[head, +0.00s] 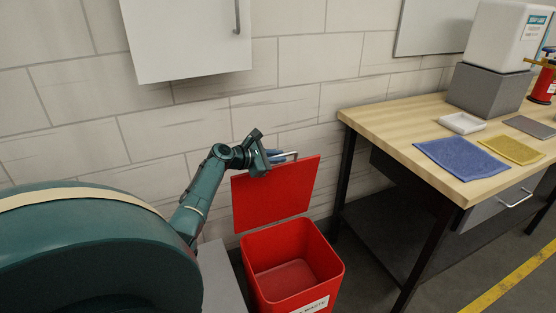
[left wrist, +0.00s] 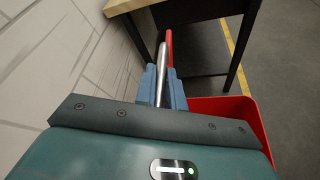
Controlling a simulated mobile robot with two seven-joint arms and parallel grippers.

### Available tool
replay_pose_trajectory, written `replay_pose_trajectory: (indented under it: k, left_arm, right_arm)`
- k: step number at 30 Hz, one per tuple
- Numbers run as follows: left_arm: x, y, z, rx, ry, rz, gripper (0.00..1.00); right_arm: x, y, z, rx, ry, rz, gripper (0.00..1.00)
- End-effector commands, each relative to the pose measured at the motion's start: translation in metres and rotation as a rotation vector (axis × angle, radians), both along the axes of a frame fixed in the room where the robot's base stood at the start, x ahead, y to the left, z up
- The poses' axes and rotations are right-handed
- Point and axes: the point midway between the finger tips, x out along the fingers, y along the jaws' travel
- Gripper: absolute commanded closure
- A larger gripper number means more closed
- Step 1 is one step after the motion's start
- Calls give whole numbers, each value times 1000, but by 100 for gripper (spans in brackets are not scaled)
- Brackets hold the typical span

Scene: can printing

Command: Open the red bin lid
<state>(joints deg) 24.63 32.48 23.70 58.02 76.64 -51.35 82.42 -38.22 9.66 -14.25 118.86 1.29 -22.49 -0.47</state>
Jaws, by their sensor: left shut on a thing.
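The red bin (head: 270,280) stands on the floor by the wall, and its inside is open to view and looks empty. Its red lid (head: 275,200) stands raised, nearly upright, at the back of the bin. My left gripper (head: 279,157) is at the lid's top edge, shut on the metal lid handle (head: 290,154). In the left wrist view, the blue fingers (left wrist: 162,88) close around the handle bar (left wrist: 162,65), with the lid edge (left wrist: 169,50) seen thin beyond. The bin rim (left wrist: 235,100) shows at the lower right there. My right gripper is not in view.
A wooden workbench (head: 420,118) stands to the right, with a blue cloth (head: 462,157), a yellow cloth (head: 511,149) and a white tray (head: 462,123) on it. A white wall cabinet (head: 185,40) hangs above. A grey box-like surface (head: 217,275) is left of the bin.

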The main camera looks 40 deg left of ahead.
Motion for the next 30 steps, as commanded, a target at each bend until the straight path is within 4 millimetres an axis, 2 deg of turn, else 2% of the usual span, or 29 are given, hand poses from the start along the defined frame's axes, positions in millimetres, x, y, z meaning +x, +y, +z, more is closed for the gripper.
replay_pose_trajectory:
  k: [8,9,16,25,30]
  left_arm:
    - [0,0,-1,3,2,-1,100]
    - [0,0,-1,3,2,-1,86]
    - [0,-1,-1,2,2,-1,68]
    - [-2,0,0,2,2,-1,68]
    - [-19,4,6,4,3,-1,68]
  right_arm:
    - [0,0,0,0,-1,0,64]
    - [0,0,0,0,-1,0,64]
    - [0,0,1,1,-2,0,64]
    - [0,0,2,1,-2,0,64]
    - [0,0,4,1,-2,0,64]
